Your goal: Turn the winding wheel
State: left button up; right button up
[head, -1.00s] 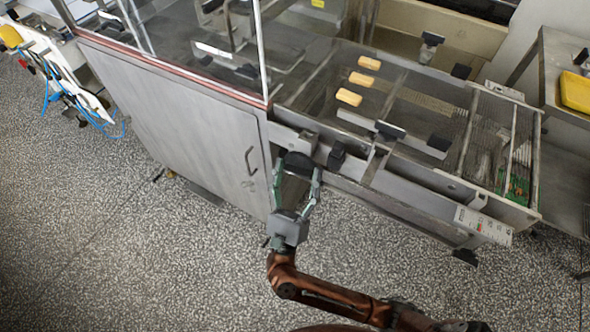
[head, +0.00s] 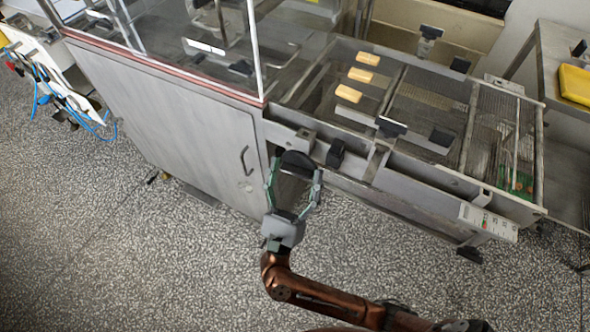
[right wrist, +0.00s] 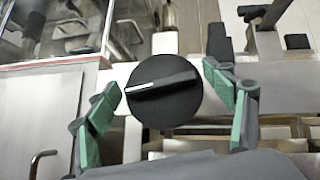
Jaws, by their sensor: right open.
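The winding wheel is a round black knob (right wrist: 164,90) with a pale pointer line, in the middle of the right wrist view. In the head view the black knob (head: 297,160) is on the front rail of the machine, just right of the cabinet. My right gripper (head: 293,176) is open, its fingers on the left and right of the knob. In the right wrist view the open fingers (right wrist: 165,112) flank the knob; the right finger is close to its edge, and contact cannot be told. The left gripper is not in view.
The steel cabinet (head: 180,120) with a door handle stands left of the knob. A black block (head: 335,153) is on the rail just right of it. The speckled floor (head: 130,260) in front is clear.

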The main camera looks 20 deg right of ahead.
jog(key=v, duration=1.2)
jog(key=shift+a+r+n, duration=0.1)
jog(key=shift+a+n, duration=0.05)
jog(key=shift+n, duration=0.15)
